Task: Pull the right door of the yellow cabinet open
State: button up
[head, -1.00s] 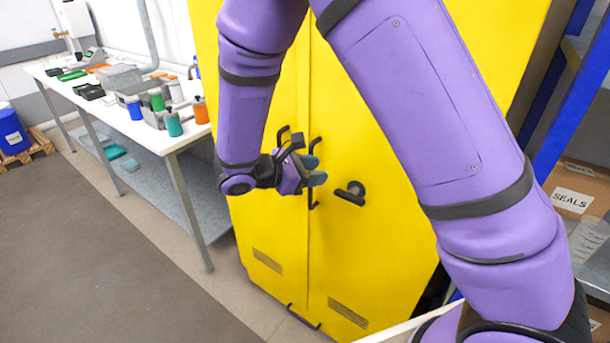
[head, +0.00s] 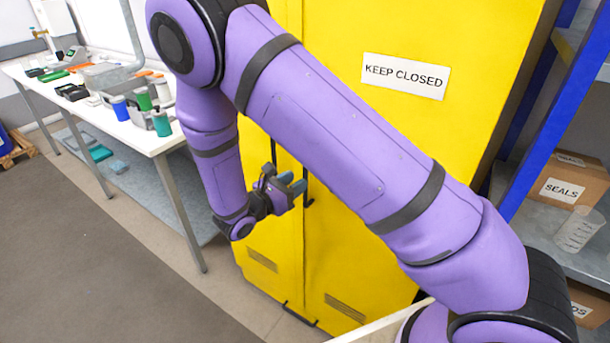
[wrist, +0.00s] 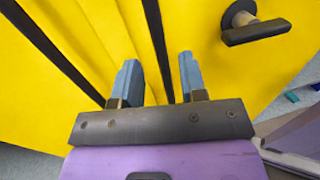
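The yellow cabinet (head: 450,40) stands ahead with both doors shut. Its right door (head: 335,255) is partly hidden behind my arm. The right door's black bar handle (head: 308,188) shows just right of my gripper (head: 294,183). In the wrist view my gripper (wrist: 158,68) is open, and the right handle (wrist: 156,45) runs between its two blue-grey fingers in the picture. I cannot tell whether the fingers reach around it. The left door's handle (wrist: 50,50) is at the left there. A black turn latch (wrist: 255,30) on the right door is at upper right.
A white bench (head: 150,140) with bottles (head: 161,123) stands left of the cabinet. A blue-framed shelf (head: 560,110) with a box marked SEALS (head: 560,190) and a clear beaker (head: 578,230) stands close on the right. The grey floor (head: 90,260) at left is clear.

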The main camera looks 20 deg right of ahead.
jog(key=shift+x, duration=2.25)
grip_shut()
